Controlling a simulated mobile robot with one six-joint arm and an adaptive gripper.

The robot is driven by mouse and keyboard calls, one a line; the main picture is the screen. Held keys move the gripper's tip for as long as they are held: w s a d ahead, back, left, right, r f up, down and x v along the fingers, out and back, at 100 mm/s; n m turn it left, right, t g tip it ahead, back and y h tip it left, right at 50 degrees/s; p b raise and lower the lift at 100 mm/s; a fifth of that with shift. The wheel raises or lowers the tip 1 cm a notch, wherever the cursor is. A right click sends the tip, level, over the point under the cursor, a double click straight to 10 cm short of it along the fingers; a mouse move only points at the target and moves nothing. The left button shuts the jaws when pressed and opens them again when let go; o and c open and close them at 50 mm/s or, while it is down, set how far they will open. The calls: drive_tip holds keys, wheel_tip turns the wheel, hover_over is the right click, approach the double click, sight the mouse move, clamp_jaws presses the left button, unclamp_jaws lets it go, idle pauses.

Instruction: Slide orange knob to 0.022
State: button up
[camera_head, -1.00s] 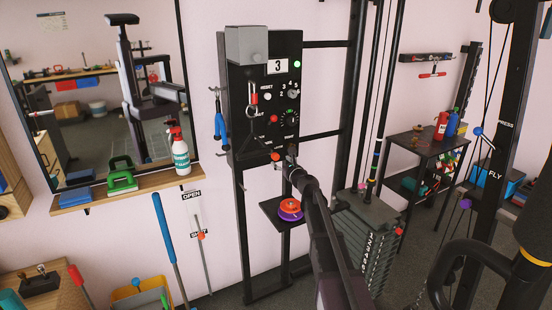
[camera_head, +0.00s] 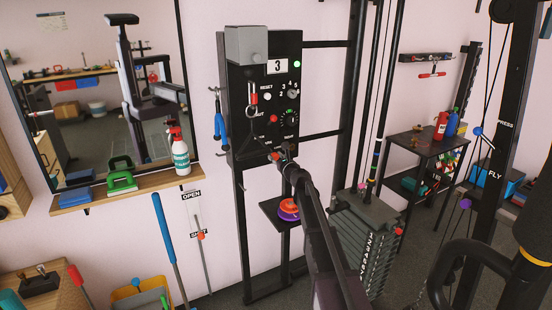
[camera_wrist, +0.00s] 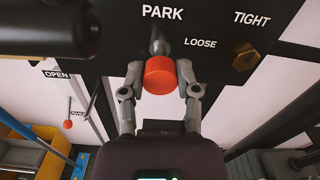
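In the wrist view an orange-red round knob (camera_wrist: 160,76) on a short metal stem sits below the PARK label on the black panel. My gripper (camera_wrist: 161,80) has one finger on each side of it, apart and very close to its sides; contact is hard to make out. In the head view my gripper (camera_head: 281,153) is at the panel's lower edge, with the knob (camera_head: 275,156) small and partly covered. Another orange-red knob (camera_head: 201,235) is on the OPEN/SHUT rod at the left; it also shows in the wrist view (camera_wrist: 69,123).
The black panel (camera_head: 262,100) carries buttons, a dial and a display reading 3. A brass hex knob (camera_wrist: 245,57) is right of the gripper, by LOOSE and TIGHT. A dark cylinder (camera_wrist: 45,30) is close at upper left. A small shelf (camera_head: 270,212) with stacked discs (camera_head: 289,208) is below.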

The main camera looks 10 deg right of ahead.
clamp_jaws()
drive_tip(key=shift+x, duration=1.35)
drive_tip(key=o, duration=0.9)
unclamp_jaws()
drive_tip(key=shift+s, duration=0.1)
drive_tip(key=v, duration=1.2)
